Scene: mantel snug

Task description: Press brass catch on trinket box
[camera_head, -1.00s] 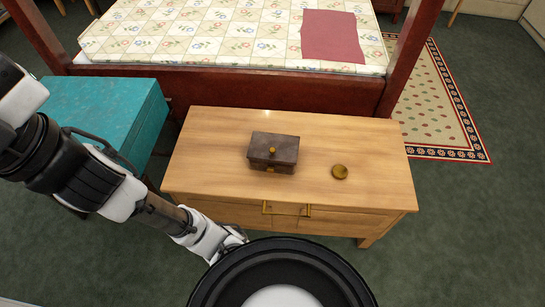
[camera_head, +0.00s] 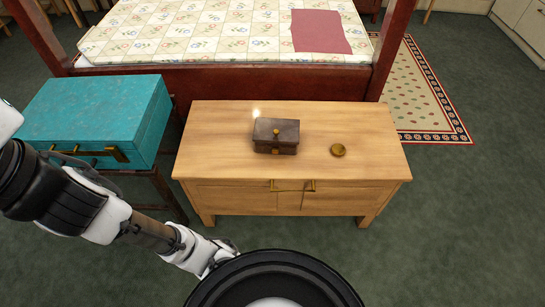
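A dark brown trinket box (camera_head: 289,136) sits closed on the wooden cabinet top (camera_head: 220,138), left of the cabinet's right half. A small brass catch (camera_head: 275,150) shows low on its front face, and a brass knob (camera_head: 276,131) shows higher up. My arm reaches in from the left and runs down toward the bottom middle, well short of the box. My gripper (camera_head: 218,262) is low in the picture, in front of the cabinet, partly hidden behind a dark round part of my body. Its fingers are not clear enough to show open or shut.
A small round brass dish (camera_head: 338,150) lies on the cabinet top right of the box. A teal case (camera_head: 95,115) stands on a dark stand at left. A bed (camera_head: 220,40) with a red cloth (camera_head: 320,32) is behind. Cabinet handles (camera_head: 292,187) jut out in front.

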